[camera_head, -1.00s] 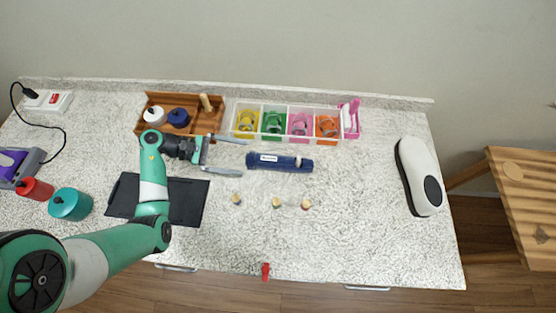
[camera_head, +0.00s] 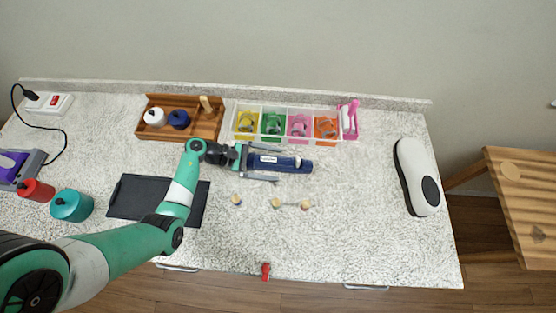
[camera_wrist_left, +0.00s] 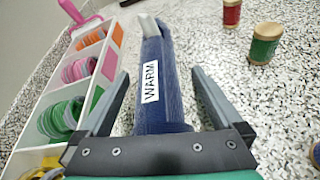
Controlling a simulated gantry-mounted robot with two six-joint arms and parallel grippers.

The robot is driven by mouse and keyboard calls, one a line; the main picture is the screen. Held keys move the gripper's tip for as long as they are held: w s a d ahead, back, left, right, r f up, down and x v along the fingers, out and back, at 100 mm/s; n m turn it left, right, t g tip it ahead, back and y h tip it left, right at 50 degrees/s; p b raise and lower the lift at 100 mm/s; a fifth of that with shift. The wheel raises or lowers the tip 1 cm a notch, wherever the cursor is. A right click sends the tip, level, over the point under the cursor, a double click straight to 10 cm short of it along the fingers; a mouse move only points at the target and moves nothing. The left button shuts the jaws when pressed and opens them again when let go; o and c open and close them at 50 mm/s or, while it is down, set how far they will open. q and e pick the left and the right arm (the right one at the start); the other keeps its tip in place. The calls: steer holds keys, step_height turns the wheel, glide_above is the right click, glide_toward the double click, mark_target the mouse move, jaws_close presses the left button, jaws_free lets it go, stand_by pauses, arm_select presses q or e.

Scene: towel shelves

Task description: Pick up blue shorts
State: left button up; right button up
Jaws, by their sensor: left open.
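A dark blue rolled item (camera_head: 297,166) lies on the counter in the head view, with a white label. In the left wrist view the blue roll (camera_wrist_left: 170,98) has a label reading "WARM" and a pale piece at its far end. I cannot tell whether it is the blue shorts; nothing else looks like shorts. My left gripper (camera_head: 277,165) is open, with one finger on each side of the roll. In the left wrist view the left gripper (camera_wrist_left: 160,72) shows gaps between both fingers and the roll. My right gripper is not in view.
A white divided bin (camera_head: 232,127) with coloured rolls stands just behind the blue roll. A wooden tray (camera_head: 190,103) is behind left. Thread spools (camera_head: 276,203) stand in front. A dark mat (camera_head: 135,192) lies left. The right counter is clear up to a white case (camera_head: 414,180).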

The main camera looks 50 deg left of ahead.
arm_select(q)
steer(key=shift+c, duration=0.3)
jaws_close()
steer(key=shift+r, duration=0.1)
steer(key=shift+r, duration=0.85)
steer(key=d+r+p, duration=0.3)
steer(key=d+r, duration=0.8)
steer(key=d, duration=0.3)
